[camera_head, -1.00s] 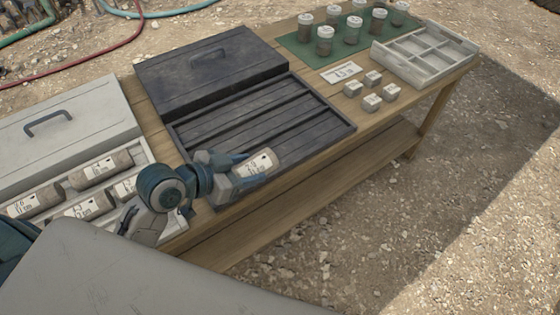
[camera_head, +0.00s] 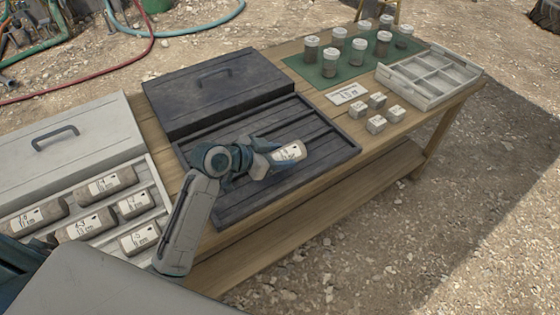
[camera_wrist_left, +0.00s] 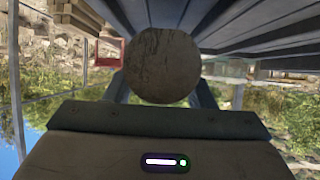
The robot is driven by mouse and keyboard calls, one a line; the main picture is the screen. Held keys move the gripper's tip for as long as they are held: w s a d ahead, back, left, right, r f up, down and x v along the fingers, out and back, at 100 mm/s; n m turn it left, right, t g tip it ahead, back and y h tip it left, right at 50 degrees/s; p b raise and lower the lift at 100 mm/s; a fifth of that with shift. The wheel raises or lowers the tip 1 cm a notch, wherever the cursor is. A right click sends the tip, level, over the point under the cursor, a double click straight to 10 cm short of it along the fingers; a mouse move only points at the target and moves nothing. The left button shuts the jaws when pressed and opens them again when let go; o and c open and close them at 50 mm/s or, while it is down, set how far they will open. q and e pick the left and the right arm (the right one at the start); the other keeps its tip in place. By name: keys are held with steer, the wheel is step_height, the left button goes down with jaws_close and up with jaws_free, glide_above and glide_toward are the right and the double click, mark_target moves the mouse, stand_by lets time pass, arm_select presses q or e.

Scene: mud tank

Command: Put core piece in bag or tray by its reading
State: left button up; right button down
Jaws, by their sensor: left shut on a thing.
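My left gripper (camera_head: 274,156) is shut on a core piece (camera_head: 290,152), a brown cylinder with a white written label. The writing is too small to read surely. The gripper holds it over the dark grooved tray (camera_head: 325,150); I cannot tell whether it touches the grooves. In the left wrist view, the core piece's round end (camera_wrist_left: 163,66) shows between the fingers. More labelled core pieces (camera_head: 106,184) lie in the light grey case (camera_head: 155,170) at the left. No bag is clearly seen. My right gripper is not in view.
The dark case's lid (camera_head: 215,90) stands behind its tray. On the wooden table's right are several small grey blocks (camera_head: 377,101), a white label card (camera_head: 346,93), several lidded jars (camera_head: 330,62) on a green mat (camera_head: 300,68), and a divided light tray (camera_head: 430,72).

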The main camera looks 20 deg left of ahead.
arm_select(q)
steer(key=shift+w, duration=0.25)
steer(key=shift+f, duration=1.7)
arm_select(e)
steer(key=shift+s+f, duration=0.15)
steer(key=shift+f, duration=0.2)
arm_select(q)
steer(key=shift+f, duration=0.1)
steer(key=o, duration=1.4)
steer(key=shift+s, duration=0.1)
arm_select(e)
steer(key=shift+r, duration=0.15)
arm_select(q)
steer(key=p+v, duration=0.3)
steer(key=v, duration=0.2)
steer(key=p+v, duration=0.2)
steer(key=v, duration=0.4)
steer(key=shift+p, duration=0.3)
steer(key=shift+s+a+r, duration=0.25)
steer(key=shift+s+a, duration=0.05)
steer(key=shift+s, duration=0.05)
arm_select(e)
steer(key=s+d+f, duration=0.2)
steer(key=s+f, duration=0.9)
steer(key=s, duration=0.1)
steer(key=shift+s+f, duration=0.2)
